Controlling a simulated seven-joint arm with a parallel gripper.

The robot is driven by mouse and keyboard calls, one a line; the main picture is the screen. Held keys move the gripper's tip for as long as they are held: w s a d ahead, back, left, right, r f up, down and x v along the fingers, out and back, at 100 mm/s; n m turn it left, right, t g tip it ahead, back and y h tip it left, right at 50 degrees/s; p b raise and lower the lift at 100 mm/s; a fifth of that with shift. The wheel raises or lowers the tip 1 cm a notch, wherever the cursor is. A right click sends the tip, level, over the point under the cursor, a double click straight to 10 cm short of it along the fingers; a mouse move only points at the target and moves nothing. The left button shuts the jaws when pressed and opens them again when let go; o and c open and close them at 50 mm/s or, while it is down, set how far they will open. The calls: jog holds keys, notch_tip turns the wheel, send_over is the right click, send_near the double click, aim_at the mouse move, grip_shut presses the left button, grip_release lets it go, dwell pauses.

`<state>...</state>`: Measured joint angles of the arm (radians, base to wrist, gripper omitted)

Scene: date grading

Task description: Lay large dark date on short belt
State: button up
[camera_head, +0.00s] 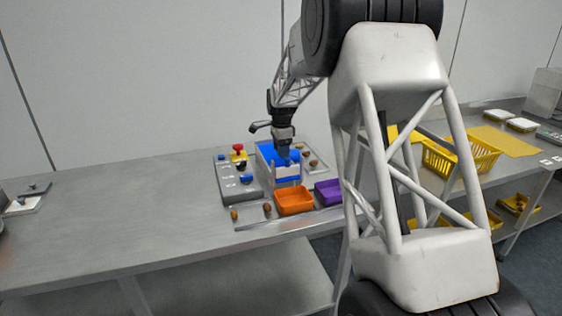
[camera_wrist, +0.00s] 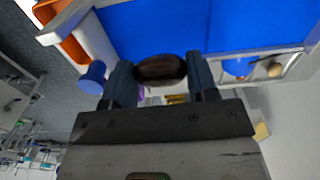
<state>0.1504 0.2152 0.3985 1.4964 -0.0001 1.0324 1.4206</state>
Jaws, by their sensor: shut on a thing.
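My gripper (camera_wrist: 160,80) is shut on a large dark date (camera_wrist: 160,68), which sits between the two fingertips in the wrist view. The blue short belt (camera_wrist: 240,22) fills the top of that view, in a pale frame just beyond the date. In the head view my gripper (camera_head: 284,153) points down over the blue belt (camera_head: 267,151), between the control box and the small dates at the right. The date is too small to make out there. Whether it touches the belt I cannot tell.
An orange bin (camera_head: 295,201) and a purple bin (camera_head: 328,192) stand in front of the belt. A grey control box (camera_head: 238,185) with coloured knobs stands to its left. Several loose dates lie around the belt. The table's left part (camera_head: 110,220) is largely clear.

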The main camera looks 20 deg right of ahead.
jog(key=shift+f, duration=0.1)
jog(key=shift+f, duration=2.35)
jog(key=shift+f, duration=0.1)
jog(key=o, duration=0.7)
notch_tip(320, 180, up, 12)
jog(key=shift+r, duration=0.1)
